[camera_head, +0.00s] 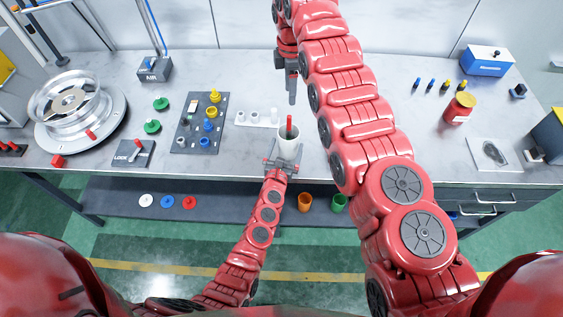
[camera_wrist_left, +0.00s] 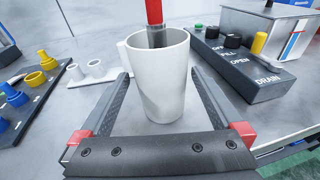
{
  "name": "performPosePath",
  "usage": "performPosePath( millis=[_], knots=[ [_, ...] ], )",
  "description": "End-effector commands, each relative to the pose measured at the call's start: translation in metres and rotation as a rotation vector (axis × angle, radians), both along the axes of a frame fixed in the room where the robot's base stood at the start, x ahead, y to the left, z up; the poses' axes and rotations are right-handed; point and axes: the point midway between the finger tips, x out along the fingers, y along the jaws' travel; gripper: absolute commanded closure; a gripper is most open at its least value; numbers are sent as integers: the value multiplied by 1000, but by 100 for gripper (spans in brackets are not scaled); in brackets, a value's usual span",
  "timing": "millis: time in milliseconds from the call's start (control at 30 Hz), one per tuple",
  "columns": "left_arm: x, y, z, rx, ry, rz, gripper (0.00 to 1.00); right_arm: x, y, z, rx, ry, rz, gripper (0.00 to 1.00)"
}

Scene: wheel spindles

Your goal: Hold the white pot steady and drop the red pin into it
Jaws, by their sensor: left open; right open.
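The white pot (camera_head: 288,146) stands upright near the front edge of the grey bench. The red pin (camera_head: 289,124) stands up out of its mouth. In the left wrist view the white pot (camera_wrist_left: 158,85) is between my two fingers, and the red pin (camera_wrist_left: 154,12) has a grey lower part that goes down behind the pot's near rim. My left gripper (camera_head: 283,162) is open around the pot, with gaps visible beside its walls. My right gripper (camera_head: 291,92) is open and empty, beyond the pot; its fingers are seen nearly edge-on.
A white holder (camera_head: 257,119) stands just left of the pot. A dark board (camera_head: 182,140) with yellow and blue parts lies further left, beside a wheel (camera_head: 75,105). A red jar (camera_head: 459,108) is at right. Orange (camera_head: 305,202) and green (camera_head: 339,203) cups sit on the lower shelf.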

Motion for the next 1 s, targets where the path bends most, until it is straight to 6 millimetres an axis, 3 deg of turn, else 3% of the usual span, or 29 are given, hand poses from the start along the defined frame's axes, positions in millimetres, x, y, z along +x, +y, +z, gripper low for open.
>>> performPosePath(
  millis=[200, 400, 600, 867, 967, 1000],
  knots=[
    [-42, 9, 3, -3, 6, 3, 0, 0, 0, 0, 0, 0, 0, 46],
    [-70, 14, 8, 0, 4, 1, 0, 0, 0, 0, 0, 0, 0, 46],
    [-83, 16, 12, 2, 2, -2, 0, 0, 0, 0, 0, 0, 0, 46],
    [-84, 15, 11, -3, 4, -5, 0, 1, 0, -2, 2, -4, -3, 46],
    [-87, 9, 5, -58, 21, -26, 0, 14, 0, -18, 20, -49, -37, 46],
    [-89, 4, 1, -103, 33, -43, 0, 27, 0, -29, 37, -95, -66, 46]
  ],
)
